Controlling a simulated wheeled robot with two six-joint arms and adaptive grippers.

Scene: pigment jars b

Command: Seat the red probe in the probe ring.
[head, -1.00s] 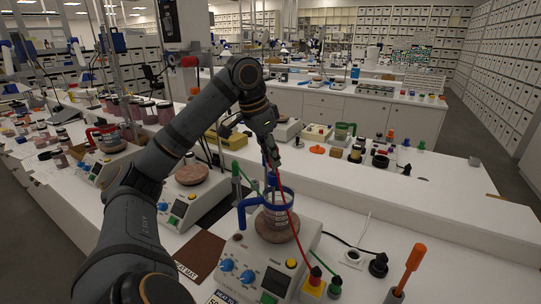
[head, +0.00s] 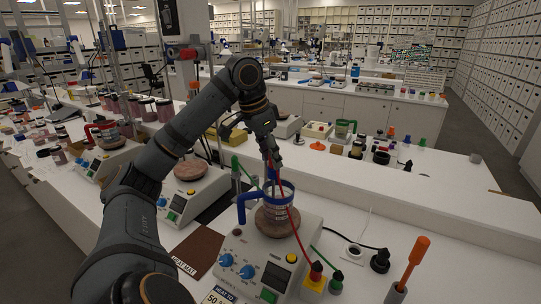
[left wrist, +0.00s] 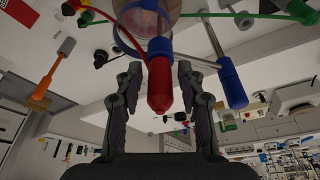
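The red probe (left wrist: 158,86) shows in the left wrist view as a rounded red handle between the fingers of my left gripper (left wrist: 160,80). In the head view my left gripper (head: 272,160) is above the blue-handled jug (head: 241,213), which stands on the round plate of a white heater. The probe points down toward the jug, and its lower end is hidden. I cannot clearly make out the probe ring. My right gripper is out of view.
The white heater (head: 240,245) has blue knobs and stands on the white bench. A green-handled piece (head: 236,178) is left of the jug. An orange-handled tool (head: 414,258) stands upright at right. The red lead (head: 297,230) droops in front of the jug.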

